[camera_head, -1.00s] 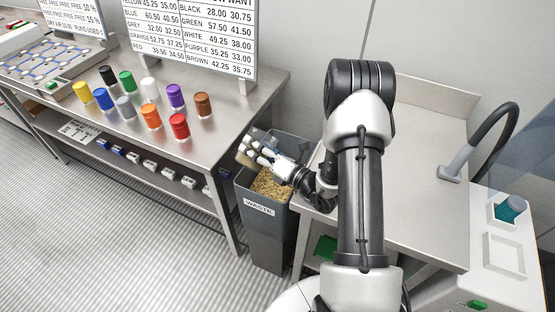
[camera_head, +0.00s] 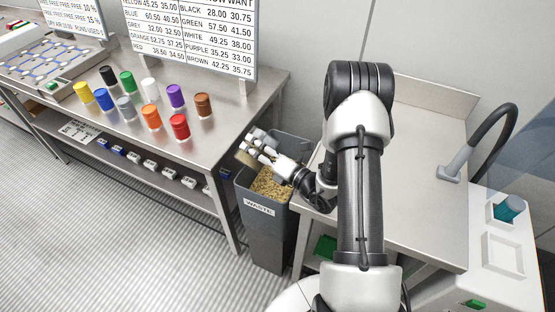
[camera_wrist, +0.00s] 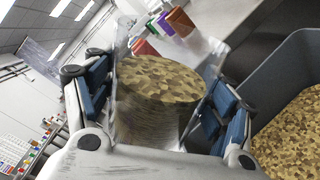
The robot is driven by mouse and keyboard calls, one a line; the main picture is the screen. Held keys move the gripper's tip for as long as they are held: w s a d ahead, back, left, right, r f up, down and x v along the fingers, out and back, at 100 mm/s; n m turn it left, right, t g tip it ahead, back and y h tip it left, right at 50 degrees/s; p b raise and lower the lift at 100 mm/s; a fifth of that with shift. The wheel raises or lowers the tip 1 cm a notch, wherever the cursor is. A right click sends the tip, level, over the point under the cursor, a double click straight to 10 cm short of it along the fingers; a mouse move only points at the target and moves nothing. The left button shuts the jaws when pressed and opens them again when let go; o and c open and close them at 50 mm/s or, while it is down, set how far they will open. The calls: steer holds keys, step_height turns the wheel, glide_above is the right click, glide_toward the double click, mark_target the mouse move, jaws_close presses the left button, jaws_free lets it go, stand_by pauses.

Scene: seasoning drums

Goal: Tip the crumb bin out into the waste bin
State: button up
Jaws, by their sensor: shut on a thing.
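The crumb bin (camera_wrist: 162,88) is a clear-walled container with brown and tan crumbs in it. My gripper (camera_head: 262,151) is shut on it, with a blue-padded finger on either side in the wrist view. In the head view the crumb bin (camera_head: 245,157) is small and tilted, partly hidden by the fingers. It is held above the left rear part of the waste bin. The waste bin (camera_head: 267,222) is a tall dark grey bin with a WASTE label and a layer of crumbs inside. Its wall (camera_wrist: 285,75) also shows at the right of the wrist view.
A steel table (camera_head: 222,120) at left holds several coloured drums (camera_head: 180,127), with a lower shelf of small boxes (camera_head: 149,166). A steel counter (camera_head: 420,180) stands at right. The waste bin stands between them. The floor at lower left is clear.

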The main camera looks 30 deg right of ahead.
steer(key=shift+d+r+m+p, duration=0.1)
steer(key=shift+r+m+p, duration=0.35)
steer(key=shift+m+p, duration=0.15)
stand_by(0.3)
steer(key=shift+w+d+f+m, duration=0.15)
steer(key=shift+f+m, duration=0.15)
steer(key=shift+m, duration=0.6)
stand_by(1.0)
steer(key=shift+w+d+f+m+p, duration=0.15)
steer(key=shift+d+m, duration=0.25)
steer(key=shift+m, duration=0.05)
steer(key=shift+w+d+f+m+p, duration=0.1)
steer(key=shift+d+f+m+p, duration=0.05)
steer(key=shift+d+m, duration=0.25)
stand_by(1.3)
steer(key=shift+w+d+f+m, duration=0.1)
steer(key=shift+d+f+m, duration=0.2)
steer(key=shift+m, duration=0.55)
stand_by(1.0)
steer(key=shift+w+d+r+m+p, duration=0.15)
steer(key=shift+r+m+p, duration=0.1)
steer(key=shift+m+p, duration=0.55)
stand_by(0.4)
